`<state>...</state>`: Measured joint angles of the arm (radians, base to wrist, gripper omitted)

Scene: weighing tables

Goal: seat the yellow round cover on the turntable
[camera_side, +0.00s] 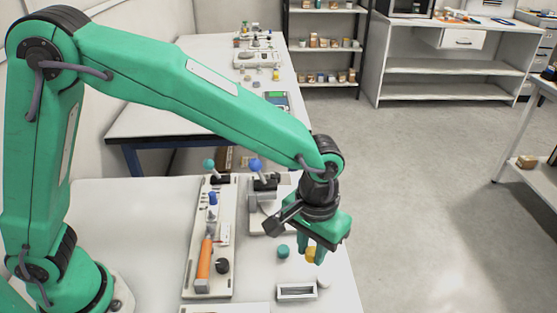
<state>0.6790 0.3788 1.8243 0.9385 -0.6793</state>
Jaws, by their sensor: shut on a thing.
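My gripper (315,258) points down over the right part of the white table. Its green fingers are shut on the yellow round cover (310,254), which shows only as a small yellow patch between and beside them. The gap between the cover and the table is hard to judge. I cannot identify the turntable for certain. A pale round thing (324,283) lies just below and right of the fingers, small and low in contrast against the table.
A teal round piece (283,251) is left of my gripper. A small open box (296,291) is in front. A long white panel (208,265) with an orange handle (204,259) and knobs lies further left. A grey device (262,205) stands behind. The table's right edge is close.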

